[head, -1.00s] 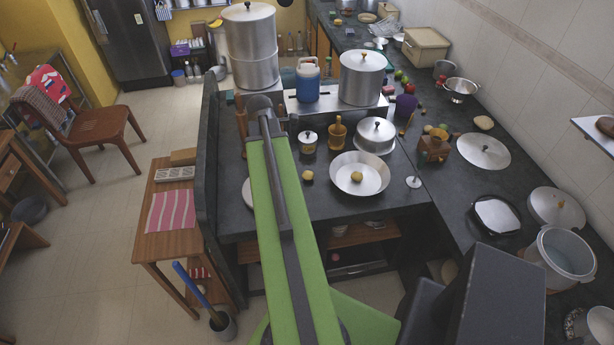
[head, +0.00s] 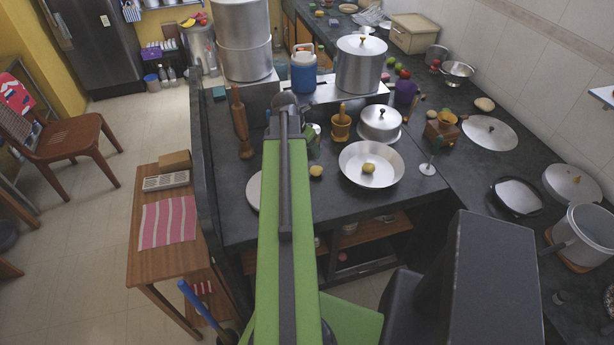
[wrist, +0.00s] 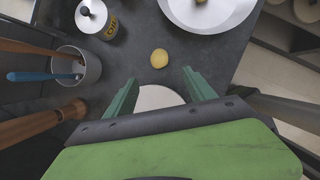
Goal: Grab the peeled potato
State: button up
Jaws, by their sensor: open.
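A small pale yellow potato (head: 316,171) lies on the dark counter, just right of my green arm in the head view. In the wrist view this potato (wrist: 159,58) lies beyond my fingertips, near the middle between them. A second yellowish potato (head: 368,169) sits in a wide metal pan (head: 350,181); only its edge shows at the top of the wrist view. I cannot tell for sure which one is peeled. My gripper (wrist: 160,76) is open, its two green fingers apart, with no potato between them. The head view does not show the fingers clearly.
A pale round disc (wrist: 158,97) lies below and between my fingers. A lidded canister (wrist: 97,18) and a cup of utensils (wrist: 88,72) stand to the left. A wooden mortar (head: 341,124) and lidded pot (head: 380,124) stand behind the pan.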

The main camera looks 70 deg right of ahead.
jog(key=b, duration=1.1)
send_near(319, 171)
jog(key=shift+x, duration=1.05)
jog(key=shift+w, duration=0.15)
jog(key=b+x, duration=0.5)
jog(key=shift+f, duration=0.2)
jog(key=shift+r, duration=0.2)
grip_shut()
